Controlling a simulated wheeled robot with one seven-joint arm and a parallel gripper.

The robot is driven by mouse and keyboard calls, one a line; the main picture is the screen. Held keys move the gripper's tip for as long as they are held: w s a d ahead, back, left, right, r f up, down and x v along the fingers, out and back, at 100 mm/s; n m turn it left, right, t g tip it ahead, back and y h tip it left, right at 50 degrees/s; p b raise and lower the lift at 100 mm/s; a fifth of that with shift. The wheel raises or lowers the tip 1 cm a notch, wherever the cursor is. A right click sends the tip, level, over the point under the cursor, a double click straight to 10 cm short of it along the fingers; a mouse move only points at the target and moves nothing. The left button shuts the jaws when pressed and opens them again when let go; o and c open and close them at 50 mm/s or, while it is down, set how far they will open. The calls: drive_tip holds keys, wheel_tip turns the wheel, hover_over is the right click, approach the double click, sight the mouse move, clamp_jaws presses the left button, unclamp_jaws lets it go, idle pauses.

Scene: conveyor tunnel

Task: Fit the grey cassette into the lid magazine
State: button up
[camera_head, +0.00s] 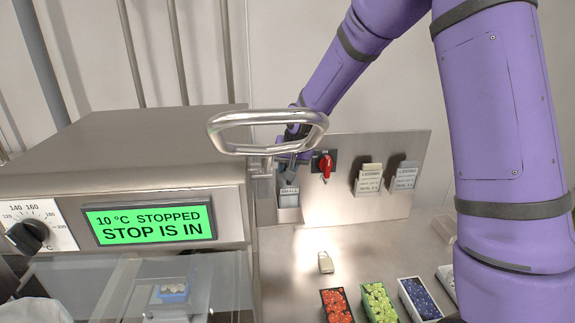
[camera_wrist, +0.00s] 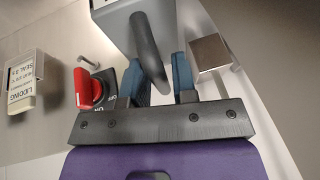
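A grey cassette (camera_head: 289,197) with a printed label stands upright in a holder at the machine's right side, just below my gripper (camera_head: 290,165). I cannot tell from here how deep it sits. In the wrist view a grey box-like body (camera_wrist: 115,14) with a dark rounded bar (camera_wrist: 148,45) shows at the top. The bar lies between the blue-padded fingers of my gripper (camera_wrist: 161,80); whether both pads press on it is unclear. A second grey cassette (camera_head: 404,177) and a cream cassette (camera_head: 368,178) are on the back panel. The cream one also shows in the wrist view (camera_wrist: 20,95).
A metal loop handle (camera_head: 268,131) stands in front of my gripper. A red switch (camera_head: 326,165) is close by on the panel. The display (camera_head: 150,223) reads "10 °C STOPPED, STOP IS IN". A padlock (camera_head: 325,263) and fruit punnets (camera_head: 379,302) are on the steel counter.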

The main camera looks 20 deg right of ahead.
drive_tip(key=shift+o, duration=1.3)
drive_tip(key=v, duration=1)
drive_tip(key=shift+s+r, duration=0.2)
drive_tip(key=shift+r, duration=0.15)
